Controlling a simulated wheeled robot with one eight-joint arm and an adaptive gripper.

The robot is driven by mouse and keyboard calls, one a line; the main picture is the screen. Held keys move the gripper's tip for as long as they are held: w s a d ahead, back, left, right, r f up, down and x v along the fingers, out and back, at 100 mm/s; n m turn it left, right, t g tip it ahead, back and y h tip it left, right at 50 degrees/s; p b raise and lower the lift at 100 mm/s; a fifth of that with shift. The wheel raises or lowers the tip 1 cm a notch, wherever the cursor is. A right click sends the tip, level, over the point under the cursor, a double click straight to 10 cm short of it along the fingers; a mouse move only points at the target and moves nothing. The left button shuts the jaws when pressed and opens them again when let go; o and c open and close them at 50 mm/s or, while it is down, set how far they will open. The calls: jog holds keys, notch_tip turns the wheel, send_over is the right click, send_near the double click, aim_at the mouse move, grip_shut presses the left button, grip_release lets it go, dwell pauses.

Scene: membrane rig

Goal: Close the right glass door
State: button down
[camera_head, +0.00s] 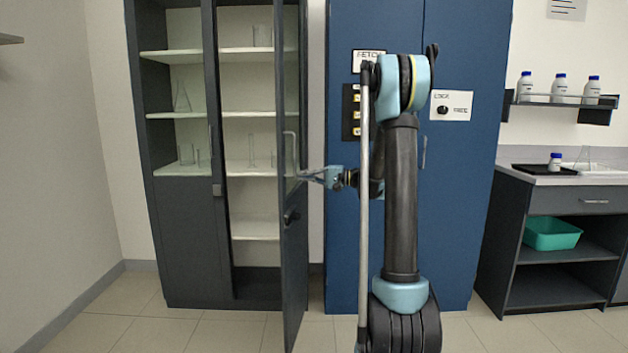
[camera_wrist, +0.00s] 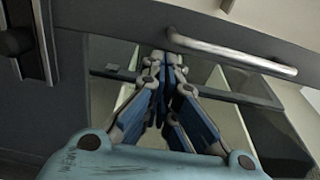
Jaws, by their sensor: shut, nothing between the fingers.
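The right glass door (camera_head: 293,200) of the dark grey cabinet stands swung far open toward me, seen nearly edge-on in the head view. Its metal handle (camera_head: 290,155) also shows in the wrist view as a silver bar (camera_wrist: 232,52), right of the fingers. My gripper (camera_head: 302,176) is at the right side of this door, beside the handle's lower end. In the wrist view my gripper (camera_wrist: 165,62) is shut and empty, its fingertips at the door's frame; I cannot tell whether they touch it. The left door (camera_head: 187,200) is shut.
Glassware stands on the cabinet shelves (camera_head: 250,114). A blue cabinet (camera_head: 460,200) stands behind my arm. At right is a counter (camera_head: 560,180) with bottles and a teal bin (camera_head: 552,233). The floor (camera_head: 190,330) in front of the left door is clear.

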aim_at(294, 175)
jog(key=x, duration=0.4)
